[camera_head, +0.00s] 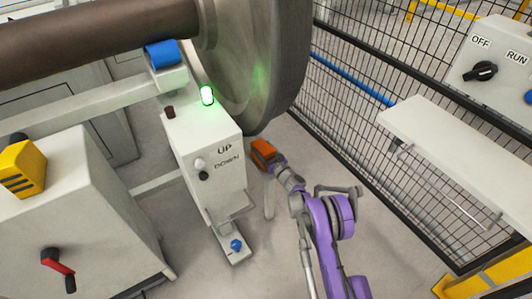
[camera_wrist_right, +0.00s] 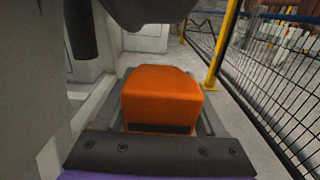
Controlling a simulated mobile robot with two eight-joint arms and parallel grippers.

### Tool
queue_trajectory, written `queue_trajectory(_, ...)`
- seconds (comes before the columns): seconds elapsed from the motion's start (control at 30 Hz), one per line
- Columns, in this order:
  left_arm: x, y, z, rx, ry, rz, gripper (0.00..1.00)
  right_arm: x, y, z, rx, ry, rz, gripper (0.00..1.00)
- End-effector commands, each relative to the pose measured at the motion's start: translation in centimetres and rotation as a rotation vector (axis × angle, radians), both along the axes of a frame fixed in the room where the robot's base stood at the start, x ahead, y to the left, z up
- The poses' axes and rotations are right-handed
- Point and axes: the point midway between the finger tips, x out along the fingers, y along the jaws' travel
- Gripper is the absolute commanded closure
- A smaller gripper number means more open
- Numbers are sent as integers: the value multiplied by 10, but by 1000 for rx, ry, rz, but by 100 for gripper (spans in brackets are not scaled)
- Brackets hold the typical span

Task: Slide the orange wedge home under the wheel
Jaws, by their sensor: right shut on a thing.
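The orange wedge (camera_head: 263,150) is close to the floor below the lower edge of the big grey wheel (camera_head: 275,65). My right gripper (camera_head: 277,164) is shut on the wedge, at the end of the purple right arm. In the right wrist view the wedge (camera_wrist_right: 160,92) fills the middle, just past the dark gripper bar (camera_wrist_right: 158,152). The wheel's dark rim (camera_wrist_right: 148,10) hangs above and beyond it there. Whether the wedge touches the wheel cannot be told. My left gripper is not in view.
A white UP/DOWN box (camera_head: 208,150) with a lit green lamp (camera_head: 207,95) stands left of the wedge. A mesh fence (camera_head: 350,90) and a white shelf (camera_head: 450,150) are on the right. A cabinet with a red-handled switch (camera_head: 58,262) is at left.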

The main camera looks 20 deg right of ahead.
Motion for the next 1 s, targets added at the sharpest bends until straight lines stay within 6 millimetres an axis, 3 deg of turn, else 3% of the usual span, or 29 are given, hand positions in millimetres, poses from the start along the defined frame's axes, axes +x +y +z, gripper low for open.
queue_trajectory(1.0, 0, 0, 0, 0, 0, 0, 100, 76, 15, -2, 2, -1, 0, 100)
